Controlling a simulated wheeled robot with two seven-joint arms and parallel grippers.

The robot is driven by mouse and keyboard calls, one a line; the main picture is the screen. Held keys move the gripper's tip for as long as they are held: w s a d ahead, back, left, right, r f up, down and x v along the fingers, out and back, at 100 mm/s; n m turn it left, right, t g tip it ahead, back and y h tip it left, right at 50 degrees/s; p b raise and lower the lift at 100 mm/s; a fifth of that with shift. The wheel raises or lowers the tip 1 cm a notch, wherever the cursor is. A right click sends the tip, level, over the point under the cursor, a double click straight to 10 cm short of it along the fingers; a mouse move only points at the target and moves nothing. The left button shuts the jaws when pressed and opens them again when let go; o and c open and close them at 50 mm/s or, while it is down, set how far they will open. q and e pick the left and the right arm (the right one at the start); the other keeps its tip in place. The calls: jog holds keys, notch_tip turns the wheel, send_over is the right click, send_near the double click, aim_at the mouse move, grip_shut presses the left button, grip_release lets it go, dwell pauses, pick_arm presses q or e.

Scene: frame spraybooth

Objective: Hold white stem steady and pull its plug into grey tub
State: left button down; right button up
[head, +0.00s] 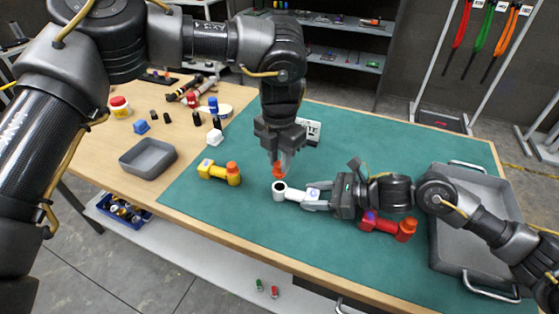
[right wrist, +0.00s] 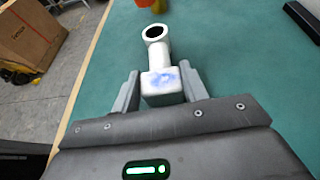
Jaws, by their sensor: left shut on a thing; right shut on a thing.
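The white stem (head: 293,193) lies on the green mat, and my right gripper (head: 309,197) is shut on its block end. In the right wrist view the white stem (right wrist: 158,50) sits between the fingers, with a bluish patch on its block and a dark open hole at its far end. My left gripper (head: 281,163) points down and is shut on an orange plug (head: 278,171), just above the stem's open end and apart from it. The grey tub (head: 148,158) stands on the wooden table at left; its visible inside looks empty.
A yellow stem with an orange plug (head: 220,172) lies left of the white stem. A red stem with an orange plug (head: 388,225) lies below my right arm. A large grey tray (head: 447,256) stands at right.

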jog(key=o, duration=1.2)
jog(key=shift+c, duration=0.2)
jog(key=v, duration=1.2)
jog(key=shift+d, duration=0.1)
